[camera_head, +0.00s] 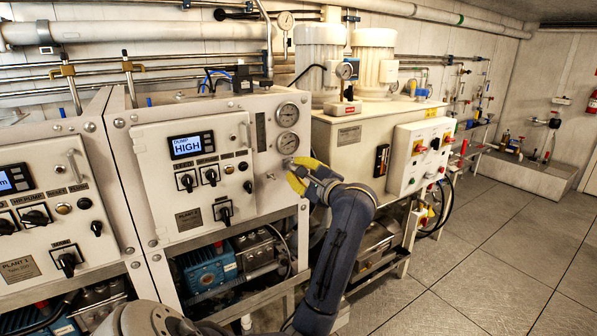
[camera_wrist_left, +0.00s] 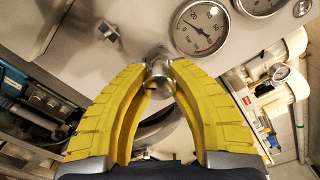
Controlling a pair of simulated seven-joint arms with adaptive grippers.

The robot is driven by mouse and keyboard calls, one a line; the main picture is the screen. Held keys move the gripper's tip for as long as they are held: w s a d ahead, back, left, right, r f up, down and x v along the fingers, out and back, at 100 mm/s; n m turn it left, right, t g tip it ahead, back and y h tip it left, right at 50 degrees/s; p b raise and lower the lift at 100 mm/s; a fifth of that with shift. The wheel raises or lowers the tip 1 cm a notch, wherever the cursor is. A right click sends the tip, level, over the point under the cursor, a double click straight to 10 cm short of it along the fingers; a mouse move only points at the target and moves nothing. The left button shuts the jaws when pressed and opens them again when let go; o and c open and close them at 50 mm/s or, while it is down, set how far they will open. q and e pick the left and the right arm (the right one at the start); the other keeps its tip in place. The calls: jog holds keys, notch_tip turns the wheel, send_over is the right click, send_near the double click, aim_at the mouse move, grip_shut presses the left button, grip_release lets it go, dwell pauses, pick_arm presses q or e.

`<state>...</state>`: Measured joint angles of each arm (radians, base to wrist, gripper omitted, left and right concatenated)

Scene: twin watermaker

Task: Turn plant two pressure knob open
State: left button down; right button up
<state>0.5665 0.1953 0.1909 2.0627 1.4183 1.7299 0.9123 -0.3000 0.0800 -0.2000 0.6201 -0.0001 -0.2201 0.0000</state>
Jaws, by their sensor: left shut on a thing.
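The plant two panel (camera_head: 150,170) stands in the middle left of the head view. Its pressure knob (camera_wrist_left: 158,68) is a small metal knob below the gauges, between my fingertips in the wrist view. My left gripper (camera_head: 294,173) has yellow ridged fingers at the panel's right edge; it also shows in the wrist view (camera_wrist_left: 159,78). Its fingertips are closed on the knob. The upper gauge (camera_head: 288,113) and lower gauge (camera_head: 288,143) sit above it. The display (camera_head: 187,146) reads "DUMP HIGH". The fingers partly hide the knob. My right gripper is out of view.
The plant one panel (camera_head: 45,215) is on the left. A white cabinet with a control box (camera_head: 420,155) stands right of plant two. Pumps (camera_head: 207,272) sit under the panel. The tiled floor (camera_head: 480,260) on the right is clear.

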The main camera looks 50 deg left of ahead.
pick_arm(q)
jog(key=shift+s+r, duration=0.1)
jog(key=shift+r, duration=0.15)
jog(key=c, duration=1.5)
grip_release()
jog(key=o, duration=0.5)
jog(key=shift+f, duration=0.15)
jog(key=shift+c, duration=0.2)
jog(key=s+d, duration=0.1)
jog(key=d, duration=1.1)
jog(key=shift+s, duration=0.25)
